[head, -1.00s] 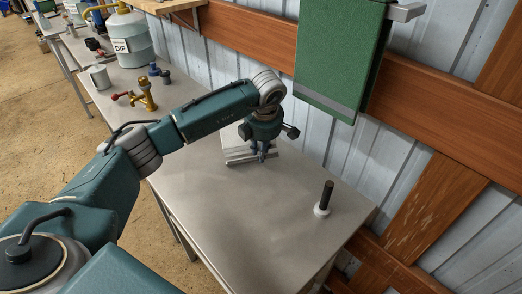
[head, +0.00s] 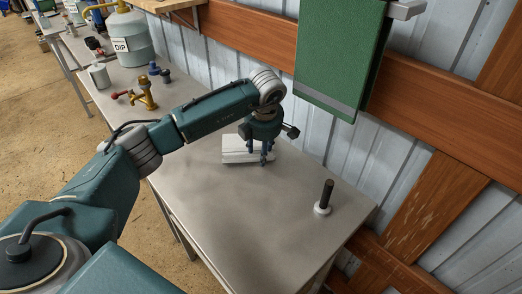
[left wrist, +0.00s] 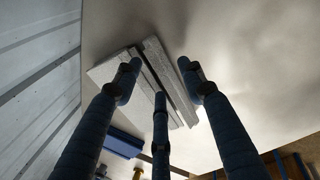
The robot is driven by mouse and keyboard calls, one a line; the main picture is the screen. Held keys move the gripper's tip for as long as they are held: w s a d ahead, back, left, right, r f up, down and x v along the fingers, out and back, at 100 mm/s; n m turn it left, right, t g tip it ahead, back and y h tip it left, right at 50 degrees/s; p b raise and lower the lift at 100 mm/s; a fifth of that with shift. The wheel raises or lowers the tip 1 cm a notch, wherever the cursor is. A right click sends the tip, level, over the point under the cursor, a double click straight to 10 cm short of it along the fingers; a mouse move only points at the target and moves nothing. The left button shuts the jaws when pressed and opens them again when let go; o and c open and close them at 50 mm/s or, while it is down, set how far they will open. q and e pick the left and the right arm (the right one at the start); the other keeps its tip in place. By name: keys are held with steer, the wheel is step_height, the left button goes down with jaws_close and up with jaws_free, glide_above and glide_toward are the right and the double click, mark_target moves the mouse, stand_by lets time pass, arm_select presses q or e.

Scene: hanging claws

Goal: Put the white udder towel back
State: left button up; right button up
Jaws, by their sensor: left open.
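The white towel (head: 238,157) lies on the metal table as a small pale, folded-looking bundle, partly hidden by my left gripper in the head view. In the left wrist view the towel (left wrist: 105,75) shows as grey-white textured strips with dark gaps between them. My left gripper (head: 267,157) points down over the towel's right part with its fingers spread. In the left wrist view the open fingers (left wrist: 160,80) stand around and over the towel; whether they touch it I cannot tell. My right gripper is not in view.
A green towel (head: 340,55) hangs from a bar (head: 408,10) on the wall. A black post on a white base (head: 322,208) stands at the table's right. A brass fitting (head: 146,93), a metal mug (head: 98,76) and a DIP jug (head: 128,38) are farther back. The near tabletop is clear.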

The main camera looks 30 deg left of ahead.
arm_select(q)
steer(key=a+p+v, duration=0.1)
steer(key=p+v, duration=0.3)
steer(key=v, duration=0.3)
steer(key=shift+w+d, duration=0.2)
steer(key=shift+d, duration=0.15)
stand_by(0.4)
steer(key=shift+r+p, duration=1.2)
steer(key=shift+r, duration=0.85)
